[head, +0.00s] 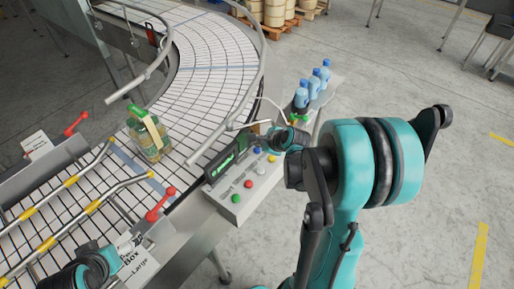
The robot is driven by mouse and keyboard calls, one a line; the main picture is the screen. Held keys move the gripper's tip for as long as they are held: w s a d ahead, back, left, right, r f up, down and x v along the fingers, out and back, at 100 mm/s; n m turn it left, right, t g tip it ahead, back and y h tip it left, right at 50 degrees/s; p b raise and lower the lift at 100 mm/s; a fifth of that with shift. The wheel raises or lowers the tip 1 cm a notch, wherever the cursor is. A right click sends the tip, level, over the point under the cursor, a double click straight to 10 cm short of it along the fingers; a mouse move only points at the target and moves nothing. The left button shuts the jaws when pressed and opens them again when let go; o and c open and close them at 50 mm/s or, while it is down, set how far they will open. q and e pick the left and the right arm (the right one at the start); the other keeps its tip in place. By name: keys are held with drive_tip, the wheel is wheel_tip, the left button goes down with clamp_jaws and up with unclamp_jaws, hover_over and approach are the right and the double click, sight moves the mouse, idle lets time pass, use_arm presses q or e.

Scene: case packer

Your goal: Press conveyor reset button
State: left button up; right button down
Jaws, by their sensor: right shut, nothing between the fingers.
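A grey control panel (246,192) stands beside the conveyor (205,75). It carries a green button (235,198), a red button (248,184), a white button (260,170), a yellow button (271,158) and a blue button (257,150). I cannot tell from any label which one is the reset button. My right gripper (270,142) is shut and empty, above the panel's far end near the blue and yellow buttons; whether it touches one is unclear. My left gripper (112,256) is low at the left, beside the conveyor rail, and its fingers are not clear.
A dark screen (228,160) stands along the panel's conveyor side. Several blue bottles (314,84) stand beyond the panel. Guide rails with red handles (160,205) flank the belt.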

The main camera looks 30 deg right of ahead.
sight(258, 150)
wheel_tip(258, 150, up, 4)
drive_tip(key=p, duration=0.2)
drive_tip(key=shift+r+p, duration=0.15)
drive_tip(key=shift+p, duration=0.25)
